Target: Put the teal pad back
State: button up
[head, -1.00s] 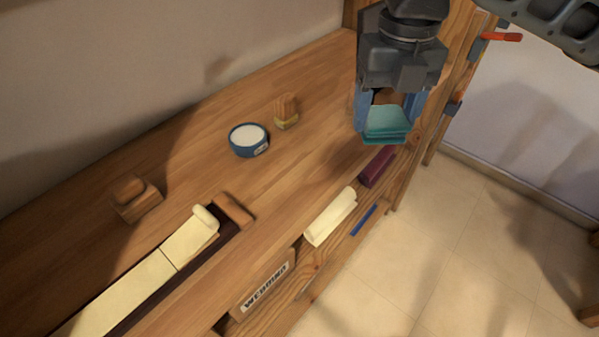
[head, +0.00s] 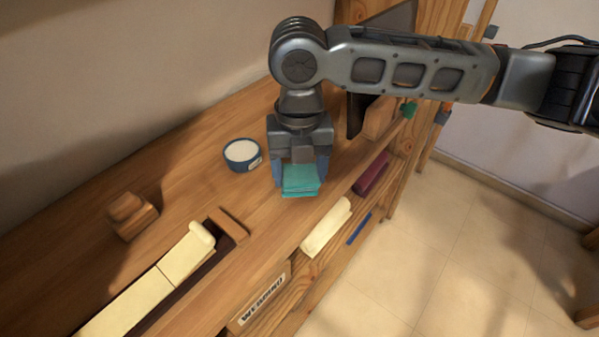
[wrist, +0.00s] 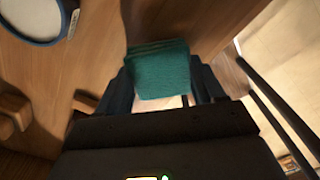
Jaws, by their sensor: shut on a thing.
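The teal pad (head: 300,181) is a layered, flat-faced block. My gripper (head: 300,178) is shut on it, with a blue finger on each side, and holds it over the wooden bench between the blue-rimmed tub and the bench's front edge. The pad also shows in the wrist view (wrist: 162,72), between the dark fingers. In the head view I cannot tell whether the pad is touching the bench or just above it.
A blue tub (head: 242,155) with white contents stands left of my gripper. A wooden block (head: 131,214) and cream keys (head: 186,256) lie further left. A cream piece (head: 326,226), a maroon bar (head: 371,174) and a blue strip (head: 359,229) are along the front.

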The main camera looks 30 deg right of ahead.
aim_at(299, 172)
jog(key=shift+f, duration=0.7)
jog(key=shift+f, duration=0.1)
jog(key=o, duration=1)
notch_tip(299, 172, up, 12)
jog(key=shift+w, duration=0.1)
